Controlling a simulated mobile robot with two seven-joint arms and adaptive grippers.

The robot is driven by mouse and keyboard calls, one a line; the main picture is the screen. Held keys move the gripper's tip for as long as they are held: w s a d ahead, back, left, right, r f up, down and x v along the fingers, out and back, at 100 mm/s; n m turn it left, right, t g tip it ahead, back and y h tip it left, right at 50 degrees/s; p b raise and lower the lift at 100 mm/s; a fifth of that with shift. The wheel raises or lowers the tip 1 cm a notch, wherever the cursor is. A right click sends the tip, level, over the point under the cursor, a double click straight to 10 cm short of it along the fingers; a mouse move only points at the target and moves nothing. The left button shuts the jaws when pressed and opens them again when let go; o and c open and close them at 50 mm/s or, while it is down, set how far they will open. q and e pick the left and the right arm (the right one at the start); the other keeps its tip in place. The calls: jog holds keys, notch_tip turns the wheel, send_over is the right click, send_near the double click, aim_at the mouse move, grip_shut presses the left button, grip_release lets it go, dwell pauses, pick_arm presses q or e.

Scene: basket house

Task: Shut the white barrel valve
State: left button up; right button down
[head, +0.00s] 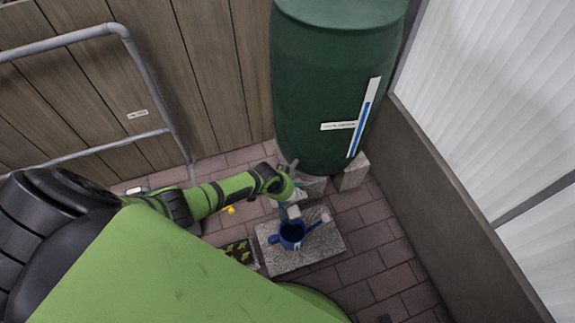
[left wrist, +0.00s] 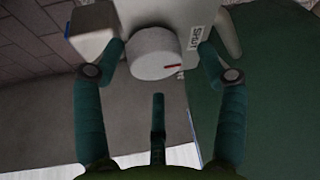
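The white barrel valve shows best in the left wrist view as a round white knob (left wrist: 152,52) with a red mark at its lower right. A "SHUT" label (left wrist: 193,38) is on the white body beside it. My left gripper (left wrist: 160,48) is open, with one teal finger on each side of the knob and a small gap visible at the right. In the head view my left gripper (head: 286,200) is low in front of the green barrel (head: 315,90), above the blue watering can (head: 291,236). A small white part (head: 294,212) shows there, partly hidden.
The can stands on a stone slab (head: 275,265). A grey pipe rail (head: 150,85) and wooden fence are at the left, a low wall (head: 465,205) at the right. Brick paving right of the slab is clear.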

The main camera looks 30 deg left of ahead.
pick_arm(q)
jog(key=shift+s+a, duration=0.1)
jog(key=shift+s, duration=0.1)
jog(key=shift+s+r, duration=0.15)
jog(key=shift+r, duration=0.05)
jog(key=v, duration=1.1)
jog(key=shift+r, duration=0.25)
